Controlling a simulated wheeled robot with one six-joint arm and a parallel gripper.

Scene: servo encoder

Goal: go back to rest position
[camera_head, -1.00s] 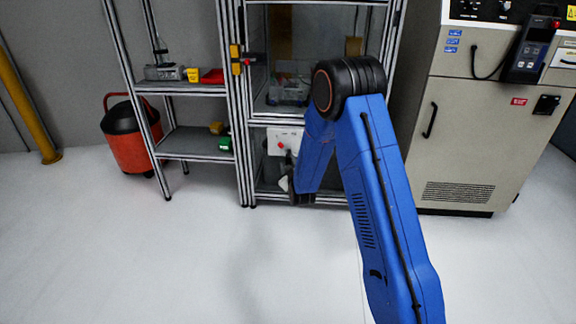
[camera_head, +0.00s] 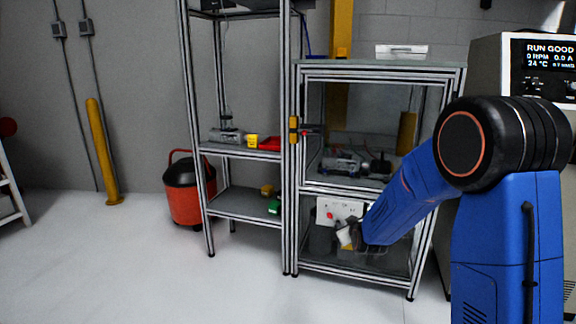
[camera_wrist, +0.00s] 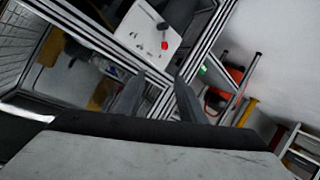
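My blue arm (camera_head: 410,200) comes in from the right in the head view, its forearm sloping down to the left. My gripper (camera_head: 350,236) is at its end, in front of the lower bay of the framed cabinet (camera_head: 378,72), small and partly hidden. In the wrist view my gripper (camera_wrist: 160,76) shows two dark fingers apart, with nothing visible between them. A white panel with a red button (camera_wrist: 150,34) lies beyond the fingers; it also shows in the head view (camera_head: 338,209). I cannot tell whether the pale piece beside the gripper belongs to it.
An open shelf (camera_head: 240,204) with small yellow, red and green items stands left of the cabinet. A machine with a display (camera_head: 535,70) is at the right. The floor (camera_head: 130,270) in front is clear.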

